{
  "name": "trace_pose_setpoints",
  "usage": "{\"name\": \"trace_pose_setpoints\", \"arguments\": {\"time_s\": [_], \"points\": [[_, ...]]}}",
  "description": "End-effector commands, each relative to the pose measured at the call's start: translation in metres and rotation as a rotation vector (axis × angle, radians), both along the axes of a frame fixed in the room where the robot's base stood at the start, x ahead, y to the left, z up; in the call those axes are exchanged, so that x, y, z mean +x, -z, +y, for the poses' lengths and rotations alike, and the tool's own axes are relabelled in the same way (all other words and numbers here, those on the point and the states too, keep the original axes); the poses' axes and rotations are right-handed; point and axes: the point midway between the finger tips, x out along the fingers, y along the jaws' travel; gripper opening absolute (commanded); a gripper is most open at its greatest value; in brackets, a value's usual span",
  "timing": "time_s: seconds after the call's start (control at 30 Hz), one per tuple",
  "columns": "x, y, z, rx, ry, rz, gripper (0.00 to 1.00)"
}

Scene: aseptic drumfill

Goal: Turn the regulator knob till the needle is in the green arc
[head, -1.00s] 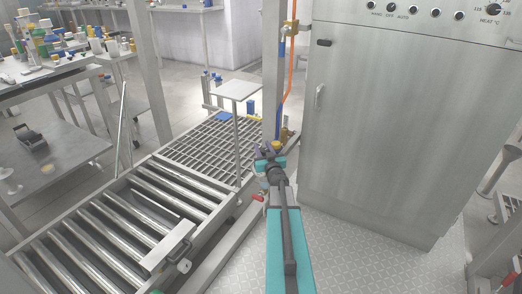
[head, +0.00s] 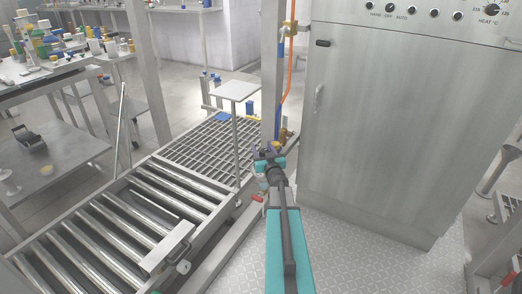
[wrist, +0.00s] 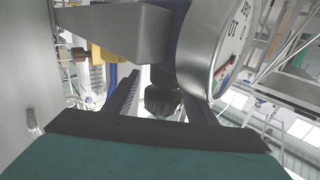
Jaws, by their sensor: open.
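My gripper (head: 268,153) reaches forward beside the upright post, at the far end of the roller conveyor. In the wrist view its two dark fingers (wrist: 160,88) are open. A dark ribbed knob (wrist: 161,101) shows between them; I cannot tell whether either finger touches it. The round pressure gauge (wrist: 208,45) with a metal case is large at upper right, its white dial (wrist: 236,38) seen at a steep slant. Small green and red marks show low on the dial. I cannot make out where the needle points. In the head view my gripper hides the knob and gauge.
A grey metal bracket (wrist: 120,28) juts close above the fingers in the wrist view. A steel cabinet (head: 390,130) stands to the right. The roller conveyor (head: 130,215) lies left, with a small plate on a stand (head: 235,90) behind. An orange hose (head: 291,62) runs down the post.

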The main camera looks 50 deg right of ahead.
Motion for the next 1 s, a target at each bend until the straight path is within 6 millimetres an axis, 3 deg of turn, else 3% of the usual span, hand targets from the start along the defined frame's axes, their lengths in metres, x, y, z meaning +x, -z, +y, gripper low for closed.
{"name": "trace_pose_setpoints", "arguments": {"time_s": [0.37,1.0], "points": [[-0.02,-0.001,0.012,0.0,-0.001,0.0,0.51],[-0.081,-0.001,0.048,0.001,0.001,0.001,0.51]]}}
